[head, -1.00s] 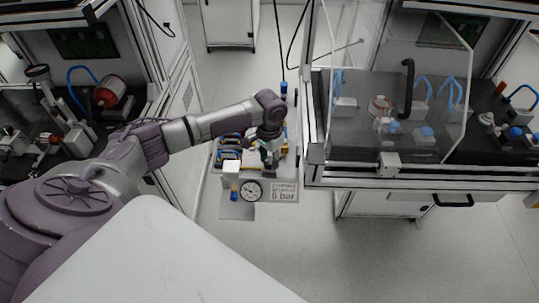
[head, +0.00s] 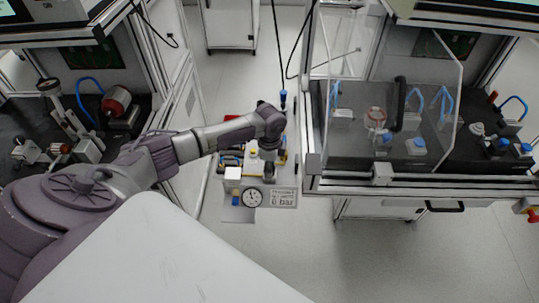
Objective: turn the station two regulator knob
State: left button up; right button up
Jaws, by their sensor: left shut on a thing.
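The station two regulator panel (head: 283,187) is a light plate with a round white dial gauge (head: 252,197) and a label reading 6 bar. My left gripper (head: 268,158) points down at the fittings just behind the gauge. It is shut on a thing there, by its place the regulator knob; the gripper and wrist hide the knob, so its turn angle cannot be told. A white block (head: 233,173) with a blue part (head: 235,201) below it sits left of the gauge, apart from the gripper. My right gripper is not in view.
A bench with a clear guard (head: 440,105) and a black handle stands close on the right. Another bench with a red cylinder (head: 117,100) stands at the left. A blue-ended hose (head: 283,97) hangs behind the panel. Floor in front is clear.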

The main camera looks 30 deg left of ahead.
pick_arm(q)
jog(key=m, duration=0.3)
jog(key=shift+w, duration=0.1)
jog(key=shift+m, duration=0.4)
jog(key=o, duration=1.1)
jog(key=shift+o, duration=0.2)
notch_tip(320, 180, up, 12)
